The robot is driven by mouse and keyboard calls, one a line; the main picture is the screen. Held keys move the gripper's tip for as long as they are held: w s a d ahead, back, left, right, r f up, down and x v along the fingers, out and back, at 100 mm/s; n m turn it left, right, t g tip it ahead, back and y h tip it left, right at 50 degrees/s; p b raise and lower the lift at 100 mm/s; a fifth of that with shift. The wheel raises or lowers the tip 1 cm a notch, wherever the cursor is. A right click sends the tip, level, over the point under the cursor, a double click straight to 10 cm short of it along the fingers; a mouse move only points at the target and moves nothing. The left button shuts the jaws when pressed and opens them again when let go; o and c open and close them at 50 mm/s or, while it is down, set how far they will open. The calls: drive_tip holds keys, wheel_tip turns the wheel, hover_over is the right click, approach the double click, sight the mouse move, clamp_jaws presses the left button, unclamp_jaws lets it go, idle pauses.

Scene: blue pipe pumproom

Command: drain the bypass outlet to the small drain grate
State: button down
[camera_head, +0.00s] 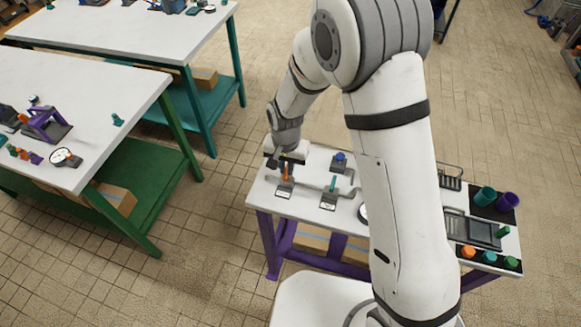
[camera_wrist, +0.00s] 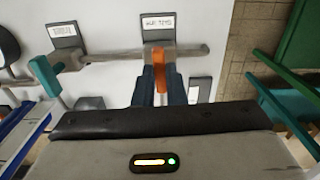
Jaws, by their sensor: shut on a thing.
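My gripper (camera_head: 287,163) is at the left end of the white table with purple legs. In the wrist view my gripper (camera_wrist: 161,88) has its two dark blue fingers shut on an orange valve handle (camera_wrist: 162,66). The label writing is too small to read surely. I cannot pick out the bypass outlet or small drain grate.
A blue knob (camera_head: 340,157) stands behind the teal handle. Teal (camera_head: 486,196) and purple (camera_head: 508,201) cups, a grey tray (camera_head: 470,229) and several coloured knobs (camera_head: 489,257) occupy the table's right end. Other tables (camera_head: 90,88) stand to the left. Tiled floor between is clear.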

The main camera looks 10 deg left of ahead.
drive_tip(key=n+b, duration=0.3)
drive_tip(key=n, duration=0.1)
drive_tip(key=shift+f, duration=0.2)
drive_tip(key=n+b, duration=0.2)
drive_tip(key=n, duration=0.2)
drive_tip(key=shift+s+n, duration=0.1)
drive_tip(key=shift+n, duration=0.3)
drive_tip(key=n+b, duration=0.2)
drive_tip(key=n, duration=0.2)
drive_tip(key=shift+n, duration=0.3)
drive_tip(key=n+b, duration=0.1)
drive_tip(key=n, duration=0.3)
drive_tip(key=shift+r+n, duration=0.1)
drive_tip(key=shift+n, duration=0.2)
drive_tip(key=c, duration=1.5)
unclamp_jaws()
drive_tip(key=shift+r, duration=0.1)
